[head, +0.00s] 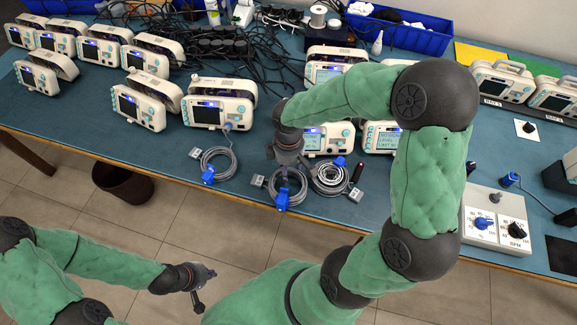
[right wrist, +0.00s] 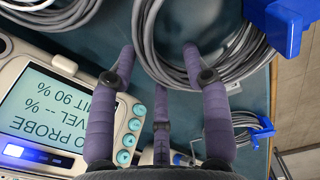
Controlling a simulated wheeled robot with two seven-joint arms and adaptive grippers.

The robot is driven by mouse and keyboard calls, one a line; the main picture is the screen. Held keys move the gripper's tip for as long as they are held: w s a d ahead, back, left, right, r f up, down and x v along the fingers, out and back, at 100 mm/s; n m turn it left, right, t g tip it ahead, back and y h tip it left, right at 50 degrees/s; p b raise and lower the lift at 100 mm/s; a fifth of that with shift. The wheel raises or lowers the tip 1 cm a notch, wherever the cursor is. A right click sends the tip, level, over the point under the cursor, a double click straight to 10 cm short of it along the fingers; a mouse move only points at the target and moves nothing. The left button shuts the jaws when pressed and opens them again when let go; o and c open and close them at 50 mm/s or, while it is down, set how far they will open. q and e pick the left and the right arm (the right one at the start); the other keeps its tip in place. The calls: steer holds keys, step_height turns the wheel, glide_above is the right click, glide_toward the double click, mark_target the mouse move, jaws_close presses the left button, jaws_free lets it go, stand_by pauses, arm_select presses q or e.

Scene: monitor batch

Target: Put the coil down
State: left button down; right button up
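A grey cable coil (head: 290,186) with a blue plug (head: 282,201) lies near the table's front edge, below my right gripper (head: 288,160). In the right wrist view, the grey coil (right wrist: 222,72) is at the fingertips of my right gripper (right wrist: 160,55). Its purple fingers are spread, one in front of the cable bundle and one to its left, with a visible gap; they do not look closed on it. Whether the coil fully touches the table is hard to tell. My left gripper (head: 206,288) is open and empty, over the floor in front of the table.
Similar coils lie to the left (head: 212,163) and right (head: 331,177). Several monitors (head: 218,110) stand behind on the blue-green table (head: 60,120). A dial box (head: 483,238) is at right, a blue bin (head: 415,37) at the back. A dark waste bin (head: 122,184) stands on the floor.

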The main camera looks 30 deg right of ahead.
arm_select(q)
step_height(320, 180, up, 5)
steer(key=p, duration=0.5)
arm_select(e)
step_height(320, 180, up, 12)
steer(key=shift+r, duration=0.15)
